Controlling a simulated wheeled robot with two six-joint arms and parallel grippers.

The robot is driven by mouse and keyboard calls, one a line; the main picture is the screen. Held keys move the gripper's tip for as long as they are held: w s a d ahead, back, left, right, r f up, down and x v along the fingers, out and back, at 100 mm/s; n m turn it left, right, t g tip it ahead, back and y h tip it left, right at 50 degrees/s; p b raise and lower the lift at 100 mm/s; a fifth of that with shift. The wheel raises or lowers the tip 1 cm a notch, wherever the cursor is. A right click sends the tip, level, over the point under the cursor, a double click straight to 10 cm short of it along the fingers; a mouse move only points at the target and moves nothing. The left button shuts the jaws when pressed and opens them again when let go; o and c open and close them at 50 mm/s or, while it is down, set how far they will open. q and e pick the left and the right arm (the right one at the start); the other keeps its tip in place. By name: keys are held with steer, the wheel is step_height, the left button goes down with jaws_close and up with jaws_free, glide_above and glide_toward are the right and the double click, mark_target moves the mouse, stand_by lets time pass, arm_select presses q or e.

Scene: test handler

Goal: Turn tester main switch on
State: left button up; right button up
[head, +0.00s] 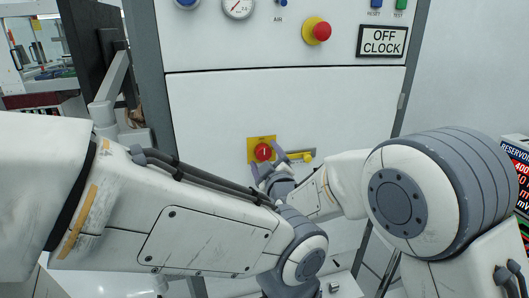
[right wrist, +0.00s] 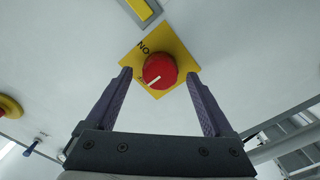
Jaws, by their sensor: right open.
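The main switch is a red rotary knob (head: 263,151) on a square yellow plate (head: 253,142) on the white cabinet front. In the right wrist view the knob (right wrist: 160,71) shows a white pointer line slanting to the lower left, and lettering on the plate appears upside down. My right gripper (head: 269,165) is at the plate. In the right wrist view its open fingers (right wrist: 159,76) appear on either side of the knob; contact cannot be told. My left arm crosses the front of the head view, and its gripper is out of sight.
A yellow handle (head: 303,156) sits just right of the switch plate. Above are a red mushroom button (head: 322,31), a gauge (head: 238,7) and an "OFF CLOCK" sign (head: 382,41). A dark monitor (head: 95,45) on an arm stands at the left.

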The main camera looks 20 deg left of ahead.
steer(key=shift+w+a, duration=0.25)
steer(key=shift+w, duration=0.15)
steer(key=shift+c, duration=0.4)
steer(key=c, duration=1.3)
steer(key=shift+f+m+b, duration=0.15)
steer(key=shift+m+b, duration=0.45)
steer(key=shift+b, duration=0.3)
steer(key=m+b, duration=1.2)
steer(key=b, duration=0.1)
steer(key=shift+d, duration=0.15)
steer(key=m+b, duration=0.3)
steer(key=shift+w+m, duration=0.1)
steer(key=shift+m, duration=0.3)
steer(key=shift+m+b, duration=0.4)
steer(key=shift+m, duration=0.1)
steer(key=o, duration=1.4)
